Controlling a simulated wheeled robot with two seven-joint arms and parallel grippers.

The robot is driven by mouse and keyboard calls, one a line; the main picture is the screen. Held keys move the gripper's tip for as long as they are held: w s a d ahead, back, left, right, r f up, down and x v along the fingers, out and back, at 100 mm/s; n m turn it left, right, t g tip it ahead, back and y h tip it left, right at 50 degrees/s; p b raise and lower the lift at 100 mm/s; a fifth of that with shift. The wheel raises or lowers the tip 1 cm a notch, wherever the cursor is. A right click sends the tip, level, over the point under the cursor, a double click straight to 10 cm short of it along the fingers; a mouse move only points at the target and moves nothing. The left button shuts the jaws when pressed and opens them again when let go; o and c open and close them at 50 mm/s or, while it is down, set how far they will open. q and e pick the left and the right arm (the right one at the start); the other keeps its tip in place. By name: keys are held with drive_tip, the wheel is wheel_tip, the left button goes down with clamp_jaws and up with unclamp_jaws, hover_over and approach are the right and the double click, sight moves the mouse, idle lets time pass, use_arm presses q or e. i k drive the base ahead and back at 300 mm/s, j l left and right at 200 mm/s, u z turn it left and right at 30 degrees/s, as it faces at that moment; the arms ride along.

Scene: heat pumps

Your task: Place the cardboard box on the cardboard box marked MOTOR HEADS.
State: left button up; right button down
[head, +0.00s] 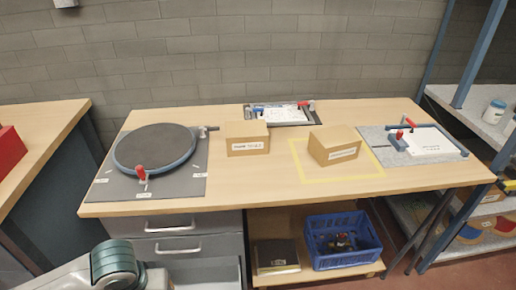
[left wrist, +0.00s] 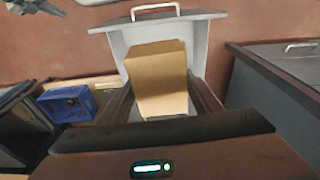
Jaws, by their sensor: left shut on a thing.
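A cardboard box (left wrist: 157,75) is between the fingers of my left gripper (left wrist: 162,106) in the left wrist view. The gripper is shut on it, in front of a light grey drawer. The head view does not show this gripper or the held box, only part of my left arm at the lower left. Two cardboard boxes stand on the table: a left one (head: 247,138) and a right one (head: 335,145), which sits turned inside a yellow taped square. Both have white labels too small to read, so I cannot tell which says MOTOR HEADS. My right gripper is not in view.
The wooden table (head: 240,195) also carries a round turntable (head: 155,147), a fixture at the back (head: 280,113) and a fixture at the right (head: 430,143). Below are grey drawers (head: 180,246) and a blue crate (head: 342,240), also in the left wrist view (left wrist: 68,103).

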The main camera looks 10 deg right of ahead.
sight(336, 134)
drive_tip(key=l+u, duration=0.3)
drive_tip(key=l, duration=2.75)
